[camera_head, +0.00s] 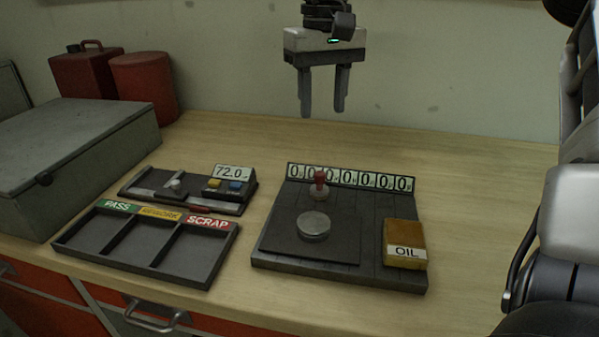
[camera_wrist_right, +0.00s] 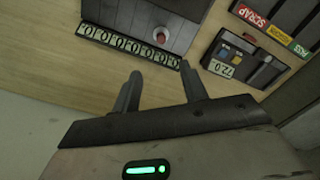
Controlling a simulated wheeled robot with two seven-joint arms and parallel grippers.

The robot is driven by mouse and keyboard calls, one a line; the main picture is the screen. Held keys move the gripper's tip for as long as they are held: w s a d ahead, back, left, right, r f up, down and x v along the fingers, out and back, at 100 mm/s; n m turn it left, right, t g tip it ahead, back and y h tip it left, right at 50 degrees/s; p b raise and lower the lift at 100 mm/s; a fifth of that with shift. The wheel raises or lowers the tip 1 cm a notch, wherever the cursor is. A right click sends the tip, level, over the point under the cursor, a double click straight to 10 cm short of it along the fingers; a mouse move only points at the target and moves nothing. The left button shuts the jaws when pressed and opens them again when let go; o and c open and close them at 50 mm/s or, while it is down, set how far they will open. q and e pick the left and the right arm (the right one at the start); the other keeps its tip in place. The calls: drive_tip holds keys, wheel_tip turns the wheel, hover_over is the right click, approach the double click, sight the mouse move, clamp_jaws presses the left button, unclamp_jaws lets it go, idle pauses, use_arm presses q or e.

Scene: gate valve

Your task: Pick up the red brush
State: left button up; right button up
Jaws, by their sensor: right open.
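The red brush (camera_head: 320,178) is small and stands upright on the dark board (camera_head: 375,222), just in front of its row of number tiles. Its red top shows above a pale base. In the right wrist view the brush (camera_wrist_right: 161,35) lies beyond the fingertips. My right gripper (camera_head: 323,112) is open and empty, pointing down above and behind the board, clear of the brush. Its two fingers also show in the wrist view (camera_wrist_right: 161,72). My left gripper is not in view.
A round metal disc (camera_head: 313,226) and a yellow OIL block (camera_head: 405,244) sit on the board. To the left are a gauge with a 72.0 display (camera_head: 233,171), a three-compartment tray (camera_head: 138,262), a grey case (camera_head: 75,150) and red containers (camera_head: 145,85). The table's right side is mostly bare.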

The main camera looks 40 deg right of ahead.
sight(320, 172)
drive_tip(key=f, duration=0.8)
drive_tip(key=shift+s+f, duration=0.35)
drive_tip(key=shift+f, duration=0.05)
drive_tip(key=shift+w+a+f+p, duration=0.15)
drive_tip(key=shift+f+p, duration=0.2)
drive_tip(key=shift+f, duration=1)
drive_tip(key=shift+s+a+f+p, duration=0.1)
drive_tip(key=shift+f+p, duration=0.25)
drive_tip(key=shift+f, duration=0.95)
clamp_jaws()
